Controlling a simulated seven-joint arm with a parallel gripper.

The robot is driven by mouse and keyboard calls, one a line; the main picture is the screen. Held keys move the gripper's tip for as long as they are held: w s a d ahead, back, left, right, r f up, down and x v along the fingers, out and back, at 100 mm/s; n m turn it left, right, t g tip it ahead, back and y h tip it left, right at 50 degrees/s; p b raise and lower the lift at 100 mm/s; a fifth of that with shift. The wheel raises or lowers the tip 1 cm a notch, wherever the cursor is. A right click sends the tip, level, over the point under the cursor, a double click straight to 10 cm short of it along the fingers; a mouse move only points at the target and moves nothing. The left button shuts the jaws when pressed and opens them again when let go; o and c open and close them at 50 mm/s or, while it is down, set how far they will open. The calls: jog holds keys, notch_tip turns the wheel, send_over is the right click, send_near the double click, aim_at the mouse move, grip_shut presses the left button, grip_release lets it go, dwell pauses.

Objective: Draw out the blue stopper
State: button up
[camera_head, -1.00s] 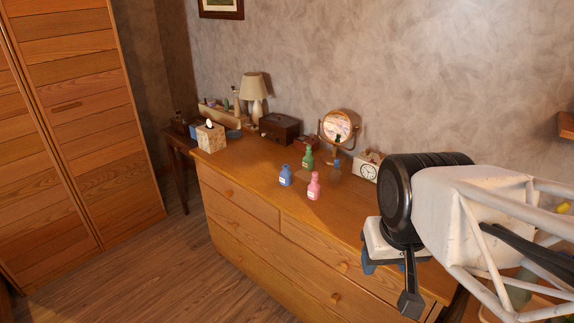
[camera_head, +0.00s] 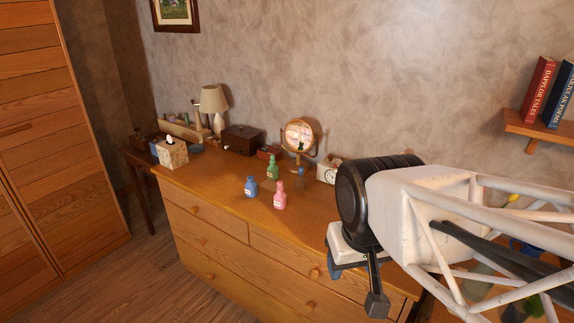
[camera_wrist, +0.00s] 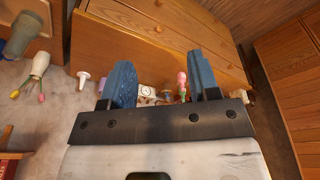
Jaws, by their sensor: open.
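Small bottles stand on the wooden dresser top: a blue bottle (camera_head: 251,187), a pink bottle (camera_head: 280,196), a green bottle (camera_head: 272,168) and a faint clear bottle (camera_head: 302,182). A small blue stopper (camera_head: 302,173) seems to top the clear bottle; it is too small to be sure. My gripper (camera_head: 352,282) is at the right, over the dresser's front edge, well apart from the bottles. In the wrist view my gripper (camera_wrist: 162,75) has its two blue fingers spread, with nothing held. The pink bottle (camera_wrist: 182,82) shows between them in the distance; the blue stopper is not clear there.
A white clock (camera_head: 328,172), a round mirror (camera_head: 299,135) and a dark wooden box (camera_head: 241,140) stand behind the bottles. A lamp (camera_head: 214,100) and tissue box (camera_head: 171,153) are farther left. A wall shelf (camera_head: 540,128) holds books at the upper right. The dresser's front part is clear.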

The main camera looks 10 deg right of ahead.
jog(key=w+d+r+n, duration=0.1)
jog(key=w+r+n, duration=0.1)
jog(key=w, duration=0.7)
jog(key=w+r+n, duration=0.2)
jog(key=w+r, duration=0.1)
jog(key=w, duration=0.5)
jog(key=n+g, duration=0.3)
jog(key=n, duration=1.1)
send_over(301, 167)
jog(key=f, duration=1.2)
jog(key=s+f, duration=0.1)
jog(key=f, duration=0.6)
jog(key=shift+w+d+f, duration=0.1)
jog(key=shift+w+f, duration=0.4)
jog(key=shift+f, duration=0.05)
jog(key=shift+f, duration=1.25)
